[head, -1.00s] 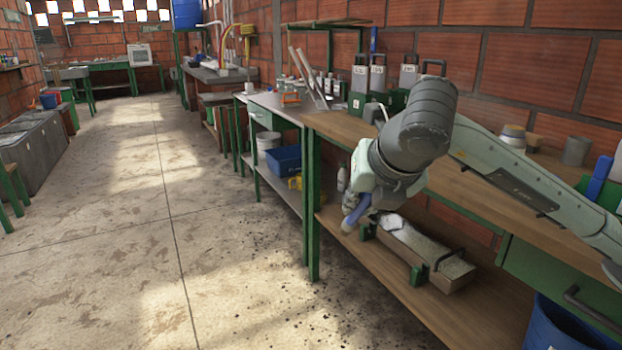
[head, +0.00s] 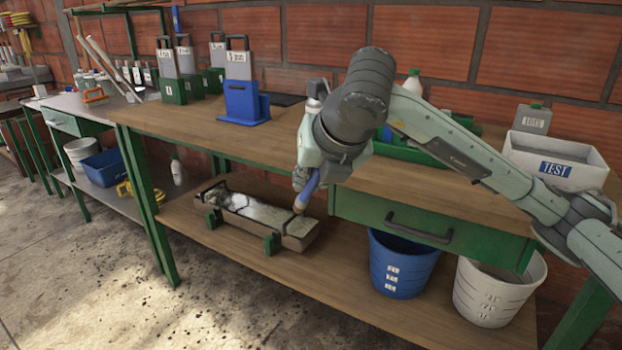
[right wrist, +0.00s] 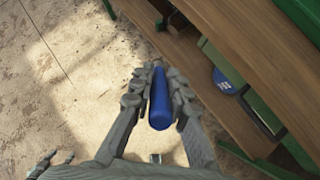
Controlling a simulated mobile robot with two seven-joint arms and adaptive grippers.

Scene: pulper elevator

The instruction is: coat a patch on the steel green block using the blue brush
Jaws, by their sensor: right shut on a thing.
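The blue brush (head: 309,188) is in my right gripper (head: 303,178), which is shut on its handle. The brush points down, its tip near the right end of a wooden trough (head: 298,240) on the lower shelf; I cannot tell whether they touch. The right wrist view also shows the blue handle (right wrist: 160,100) between the fingers (right wrist: 157,85). Green blocks with upright grey steel plates stand on the bench top, one at the front left (head: 172,90). A blue block (head: 242,104) with a labelled plate stands nearby. My left gripper is not seen.
A blue bucket (head: 400,268) and a white bucket (head: 495,290) stand on the lower shelf, right of the trough. A green drawer (head: 380,215) hangs above. A white TEST bin (head: 575,165) is on the bench at right.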

